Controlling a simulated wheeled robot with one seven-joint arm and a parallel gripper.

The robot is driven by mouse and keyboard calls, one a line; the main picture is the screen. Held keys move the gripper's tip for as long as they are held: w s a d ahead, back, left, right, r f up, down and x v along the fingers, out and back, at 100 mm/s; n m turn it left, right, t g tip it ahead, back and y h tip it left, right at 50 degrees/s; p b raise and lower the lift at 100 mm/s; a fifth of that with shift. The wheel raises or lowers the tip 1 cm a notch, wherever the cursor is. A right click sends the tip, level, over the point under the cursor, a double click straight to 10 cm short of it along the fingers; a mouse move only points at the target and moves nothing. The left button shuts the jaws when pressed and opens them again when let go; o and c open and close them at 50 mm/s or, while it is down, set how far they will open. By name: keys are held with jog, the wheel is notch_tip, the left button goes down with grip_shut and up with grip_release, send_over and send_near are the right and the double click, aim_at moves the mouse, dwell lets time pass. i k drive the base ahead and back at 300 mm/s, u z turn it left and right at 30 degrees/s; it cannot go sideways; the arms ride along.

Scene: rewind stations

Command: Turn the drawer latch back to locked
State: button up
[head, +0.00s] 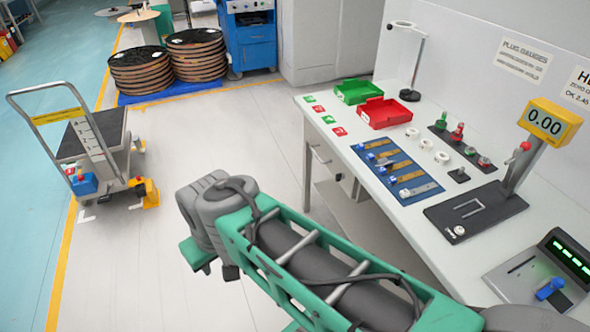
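A drawer front (322,166) with a bar handle shows under the left edge of the white workbench (425,225). A small dark fitting (338,177) sits on the front just right of the handle; it may be the drawer latch. It is too small to tell which way it is turned. My green and grey arm crosses the lower middle of the picture, on the near side of the bench and apart from the drawer. I cannot make out my gripper's fingers in this view.
On the bench are red (384,112) and green (358,91) trays, a blue gauge mat (397,172), a yellow display (549,124) and a green-lit box (563,262). A cart (95,148) stands left. Floor between cart and bench is clear apart from my arm.

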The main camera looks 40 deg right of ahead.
aim_at(339, 176)
jog(key=u, duration=0.45)
jog(key=i, duration=0.95)
jog(key=z, duration=0.55)
jog(key=i, duration=0.85)
jog(key=z, duration=0.9)
